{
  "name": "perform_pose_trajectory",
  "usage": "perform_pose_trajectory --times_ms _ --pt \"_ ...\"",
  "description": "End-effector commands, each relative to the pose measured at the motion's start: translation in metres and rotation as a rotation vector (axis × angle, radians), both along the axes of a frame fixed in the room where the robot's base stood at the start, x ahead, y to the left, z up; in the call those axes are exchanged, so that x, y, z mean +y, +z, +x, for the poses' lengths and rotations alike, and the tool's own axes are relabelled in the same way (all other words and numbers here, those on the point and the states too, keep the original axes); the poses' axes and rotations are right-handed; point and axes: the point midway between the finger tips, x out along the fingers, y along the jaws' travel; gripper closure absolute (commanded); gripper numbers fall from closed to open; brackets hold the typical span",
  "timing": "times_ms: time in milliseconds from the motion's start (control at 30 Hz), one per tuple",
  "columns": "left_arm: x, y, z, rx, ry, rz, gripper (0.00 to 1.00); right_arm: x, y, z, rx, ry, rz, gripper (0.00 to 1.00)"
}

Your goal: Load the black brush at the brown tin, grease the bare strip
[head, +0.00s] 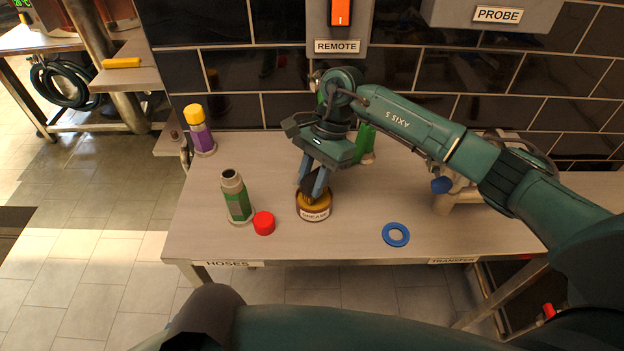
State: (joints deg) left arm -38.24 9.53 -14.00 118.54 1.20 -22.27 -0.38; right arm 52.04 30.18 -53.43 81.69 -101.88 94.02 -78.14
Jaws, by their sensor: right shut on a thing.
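My right gripper (316,181) points down over the brown tin (327,208), which is labelled GREASE and stands near the front middle of the table. It is shut on the black brush (306,185), a dark piece between the fingers. The brush's lower end is at the tin's mouth; I cannot tell how deep it reaches. Yellowish-brown stuff shows in the tin's opening. I cannot make out the bare strip for certain. My left gripper is not in view.
The table (350,235) holds a green fitting (238,200), a red cap (264,223), a purple fitting with yellow cap (198,130) and a blue ring (395,234). Another green fitting (365,145) stands partly behind my right arm.

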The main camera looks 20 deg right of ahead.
Motion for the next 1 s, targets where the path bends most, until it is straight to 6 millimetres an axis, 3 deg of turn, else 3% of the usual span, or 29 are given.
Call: perform_pose_trajectory --times_ms 600,1000 --pt "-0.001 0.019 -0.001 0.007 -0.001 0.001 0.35 0.0 0.053 0.0 -0.002 0.0 0.0 1.0" --pt "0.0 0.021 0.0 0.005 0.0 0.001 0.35 0.0 0.056 0.0 -0.002 -0.001 0.001 1.0"
